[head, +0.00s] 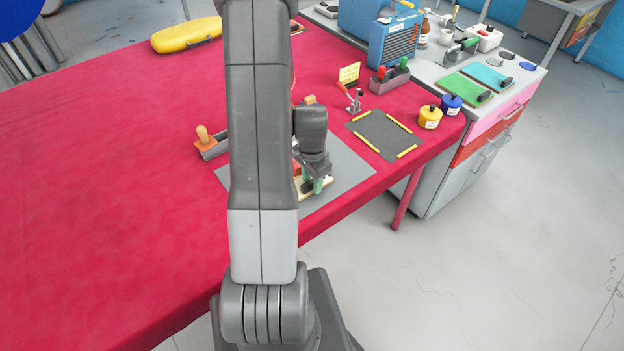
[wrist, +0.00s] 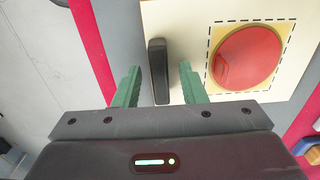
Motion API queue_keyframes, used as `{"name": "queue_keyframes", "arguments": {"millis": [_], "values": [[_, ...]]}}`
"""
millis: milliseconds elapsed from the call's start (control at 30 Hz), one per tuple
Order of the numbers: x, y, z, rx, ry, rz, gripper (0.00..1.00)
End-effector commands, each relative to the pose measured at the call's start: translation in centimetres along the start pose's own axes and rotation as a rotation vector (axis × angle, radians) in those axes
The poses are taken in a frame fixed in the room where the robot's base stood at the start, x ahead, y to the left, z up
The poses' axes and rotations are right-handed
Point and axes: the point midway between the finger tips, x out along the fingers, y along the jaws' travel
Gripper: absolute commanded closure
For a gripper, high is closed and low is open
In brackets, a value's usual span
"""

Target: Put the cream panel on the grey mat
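The cream panel (wrist: 190,28) bears a red oval patch in a dashed outline and an upright black handle (wrist: 158,70). In the head view the panel (head: 314,195) lies on a larger grey sheet, mostly hidden behind my arm. My gripper (wrist: 159,70) is open, with one green finger on each side of the handle and gaps showing between. In the head view my gripper (head: 316,184) is low over the panel. The grey mat (head: 383,134), edged by yellow strips, lies flat and bare to the right and farther back.
The grey sheet (head: 345,188) is near the table's front edge. An orange-knobbed tool (head: 212,145) stands left. Behind the mat are a small clamp (head: 354,99) and a grey caddy (head: 389,81).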

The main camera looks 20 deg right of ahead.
Motion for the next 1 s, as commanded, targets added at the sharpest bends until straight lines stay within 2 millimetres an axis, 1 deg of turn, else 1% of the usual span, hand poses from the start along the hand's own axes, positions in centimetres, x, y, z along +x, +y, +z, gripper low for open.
{"name": "queue_keyframes", "arguments": {"millis": [167, 267, 367, 467, 800, 900, 1000], "values": [[-0.1, 0.0, 0.0, 0.0, 0.0, 0.0, 0.62], [-0.6, 0.0, 0.0, 0.0, 0.001, -0.001, 0.62], [-1.5, -0.1, -0.1, 0.0, 0.003, -0.003, 0.62], [-3.0, -0.1, -0.1, 0.0, 0.003, -0.005, 0.62], [-8.9, -0.1, -0.1, 0.0, 0.003, -0.005, 0.62], [-10.4, -0.1, -0.1, 0.0, 0.003, -0.003, 0.62], [-11.4, 0.0, 0.0, 0.0, 0.001, -0.001, 0.62]]}}
